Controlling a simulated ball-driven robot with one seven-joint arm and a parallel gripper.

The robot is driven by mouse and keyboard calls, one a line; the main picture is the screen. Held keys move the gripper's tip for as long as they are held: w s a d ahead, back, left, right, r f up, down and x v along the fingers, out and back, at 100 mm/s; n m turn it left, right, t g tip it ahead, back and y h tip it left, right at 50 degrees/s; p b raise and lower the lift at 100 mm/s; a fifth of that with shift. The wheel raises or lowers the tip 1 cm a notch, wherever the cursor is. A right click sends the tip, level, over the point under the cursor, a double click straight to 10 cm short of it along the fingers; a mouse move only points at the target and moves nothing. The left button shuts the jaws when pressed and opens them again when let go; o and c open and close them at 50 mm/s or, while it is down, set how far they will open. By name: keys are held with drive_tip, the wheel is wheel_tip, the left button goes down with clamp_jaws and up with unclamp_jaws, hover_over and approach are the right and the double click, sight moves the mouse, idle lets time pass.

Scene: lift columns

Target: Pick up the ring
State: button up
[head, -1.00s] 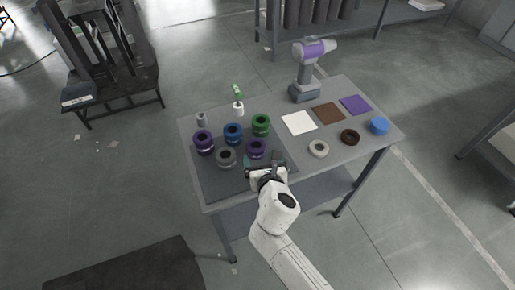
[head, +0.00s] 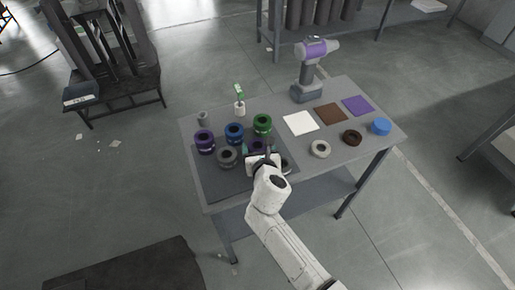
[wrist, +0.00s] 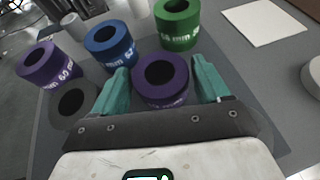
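Several thick rings stand on a dark mat (head: 222,187) on the table. In the wrist view a purple ring (wrist: 161,80) sits between the two teal fingers of my gripper (wrist: 160,68). The gripper is open, with a finger on either side of this ring; I cannot tell whether they touch it. In the head view my gripper (head: 262,155) largely hides that ring. Around it are another purple ring (head: 204,142), a blue ring (head: 234,133), a green ring (head: 262,125) and a grey ring (head: 227,157).
White (head: 300,123), brown (head: 330,114) and purple (head: 357,105) squares lie to the right. In front are a pale ring (head: 320,149), a dark brown ring (head: 352,138) and a blue round piece (head: 381,127). A purple-grey tool (head: 308,75) stands at the back.

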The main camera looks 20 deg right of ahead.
sight(259, 141)
drive_tip(key=c, duration=0.9)
drive_tip(key=shift+c, duration=0.3)
drive_tip(key=shift+r, duration=0.15)
drive_tip(key=shift+r, duration=0.2)
drive_tip(key=r, duration=0.1)
drive_tip(key=r+p, duration=0.1)
drive_tip(key=r, duration=0.1)
drive_tip(key=shift+s+r+p, duration=0.2)
drive_tip(key=shift+s+p, duration=0.05)
drive_tip(key=shift+p, duration=0.1)
drive_tip(key=s+r, duration=0.4)
drive_tip(key=s, duration=0.2)
drive_tip(key=s+d+r+p, duration=0.1)
drive_tip(key=s+r, duration=0.4)
drive_tip(key=s, duration=0.2)
drive_tip(key=shift+s+d, duration=0.15)
drive_tip(key=shift+s, duration=0.1)
